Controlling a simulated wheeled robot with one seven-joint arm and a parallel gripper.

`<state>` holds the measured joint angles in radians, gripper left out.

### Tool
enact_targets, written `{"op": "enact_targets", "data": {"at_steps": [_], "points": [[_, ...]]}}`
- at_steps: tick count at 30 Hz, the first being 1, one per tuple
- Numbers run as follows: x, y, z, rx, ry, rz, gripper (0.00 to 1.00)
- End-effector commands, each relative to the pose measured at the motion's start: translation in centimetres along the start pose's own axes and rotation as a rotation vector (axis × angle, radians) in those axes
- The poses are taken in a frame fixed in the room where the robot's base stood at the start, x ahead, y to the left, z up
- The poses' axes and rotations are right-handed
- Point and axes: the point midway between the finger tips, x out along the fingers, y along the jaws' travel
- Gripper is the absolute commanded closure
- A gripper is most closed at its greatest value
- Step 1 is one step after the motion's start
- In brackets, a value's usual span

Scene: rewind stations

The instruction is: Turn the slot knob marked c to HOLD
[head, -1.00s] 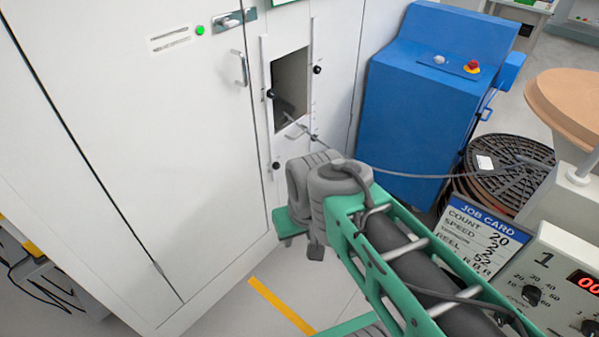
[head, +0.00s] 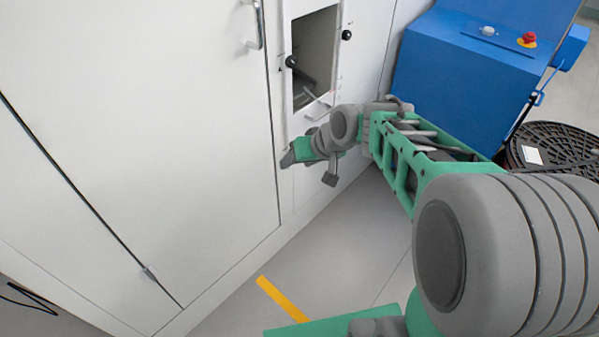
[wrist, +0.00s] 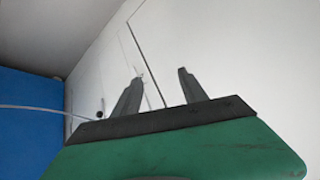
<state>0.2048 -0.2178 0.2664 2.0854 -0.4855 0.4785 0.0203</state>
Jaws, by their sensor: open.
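In the head view, a tall slot opening in the white cabinet has a black slot knob (head: 291,61) on its left edge and another black knob (head: 346,34) at its upper right. Their letters are too small to read, so I cannot tell which is c. The lower left knob area is hidden behind my arm. My gripper (wrist: 161,75) is open, with nothing between its two grey fingers, facing the white panel. One small black knob (wrist: 100,114) shows left of the fingers in the wrist view, apart from them. In the head view, my gripper is below the slot.
The white cabinet (head: 140,120) fills the left, with a bar handle (head: 255,25) on its door. A blue machine (head: 450,75) with a red button stands at the right. Floor with a yellow strip (head: 284,300) is clear.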

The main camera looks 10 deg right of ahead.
Motion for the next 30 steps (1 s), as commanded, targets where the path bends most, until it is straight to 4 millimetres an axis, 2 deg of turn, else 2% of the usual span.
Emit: {"op": "enact_targets", "data": {"at_steps": [1,3,6,9,12,16,20,30], "points": [[6.7,2.4,1.0,0.025,0.053,-0.067,0.50],[11.7,4.1,-0.4,0.060,0.158,-0.179,0.50],[17.5,7.6,-1.6,0.143,0.323,-0.334,0.50],[20.8,11.5,-2.1,0.239,0.486,-0.469,0.50],[22.1,14.8,-2.0,0.322,0.613,-0.565,0.50],[21.9,16.8,-2.2,0.376,0.699,-0.626,0.50],[22.2,16.4,-3.2,0.383,0.711,-0.637,0.50],[25.7,14.0,-7.3,0.382,0.707,-0.634,0.50]]}}
